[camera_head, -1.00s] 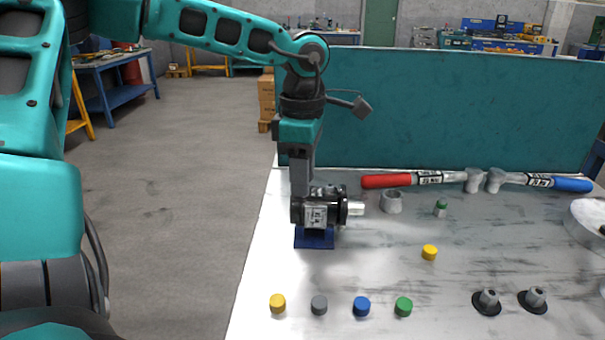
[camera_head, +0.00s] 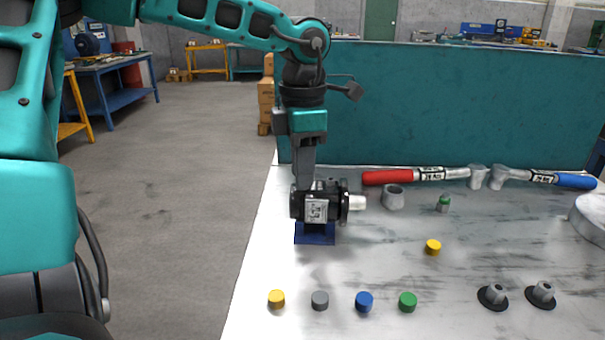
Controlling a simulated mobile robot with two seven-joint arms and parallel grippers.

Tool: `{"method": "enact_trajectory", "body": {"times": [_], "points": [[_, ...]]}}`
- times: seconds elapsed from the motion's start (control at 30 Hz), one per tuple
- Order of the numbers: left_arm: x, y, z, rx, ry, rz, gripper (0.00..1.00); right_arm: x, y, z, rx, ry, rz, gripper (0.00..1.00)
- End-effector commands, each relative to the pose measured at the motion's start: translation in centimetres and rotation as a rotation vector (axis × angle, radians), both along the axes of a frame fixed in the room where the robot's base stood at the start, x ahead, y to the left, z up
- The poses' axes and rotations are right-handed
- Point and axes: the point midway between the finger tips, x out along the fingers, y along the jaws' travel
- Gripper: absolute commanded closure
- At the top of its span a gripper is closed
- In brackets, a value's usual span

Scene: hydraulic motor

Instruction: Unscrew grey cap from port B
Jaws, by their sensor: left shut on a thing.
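The hydraulic motor (camera_head: 327,211) is a black body with a white label and a pale shaft end pointing right. It sits on a blue stand (camera_head: 315,235) near the table's left edge. My left gripper (camera_head: 305,186) points straight down onto the top of the motor and is shut there. What it grips is hidden between the fingers and the motor, apparently the grey cap at port B. A separate grey cap (camera_head: 320,300) lies on the table's front part. My right gripper is not in view.
Yellow (camera_head: 277,298), blue (camera_head: 364,301) and green (camera_head: 407,301) caps lie beside the loose grey one. Another yellow cap (camera_head: 433,247) lies farther back. A red-handled tool (camera_head: 400,176) and a blue-handled tool (camera_head: 560,180) lie along the teal panel (camera_head: 450,105).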

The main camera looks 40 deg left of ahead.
Motion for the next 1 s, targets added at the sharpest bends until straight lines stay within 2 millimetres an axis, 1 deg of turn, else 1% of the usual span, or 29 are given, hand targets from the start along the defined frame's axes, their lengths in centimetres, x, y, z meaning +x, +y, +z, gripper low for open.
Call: {"method": "enact_trajectory", "body": {"times": [0.03,0.1,0.33,0.43,0.53,0.6,0.73,0.83,1.0], "points": [[0.0,0.0,-0.1,0.001,-0.002,0.033,1.00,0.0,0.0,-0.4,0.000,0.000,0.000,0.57],[0.0,0.0,0.0,-0.001,-0.001,0.061,1.00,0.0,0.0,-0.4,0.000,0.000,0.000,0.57],[0.0,0.0,0.0,-0.001,0.001,0.067,1.00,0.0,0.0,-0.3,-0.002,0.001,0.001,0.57],[0.0,0.0,-0.1,0.000,0.000,0.086,1.00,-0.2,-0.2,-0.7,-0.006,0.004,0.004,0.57],[0.0,0.0,-0.2,0.002,-0.003,0.183,1.00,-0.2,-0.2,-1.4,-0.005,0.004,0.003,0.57],[0.0,0.0,-0.2,0.001,-0.002,0.279,1.00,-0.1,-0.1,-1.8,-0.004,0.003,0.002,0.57],[0.0,0.0,0.0,-0.001,-0.002,0.421,1.00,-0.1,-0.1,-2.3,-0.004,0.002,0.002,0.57],[0.0,0.0,0.1,0.000,-0.002,0.465,1.00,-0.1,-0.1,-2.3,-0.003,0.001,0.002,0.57],[0.0,0.0,0.1,-0.001,0.000,0.467,1.00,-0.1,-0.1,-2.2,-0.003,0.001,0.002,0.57]]}}
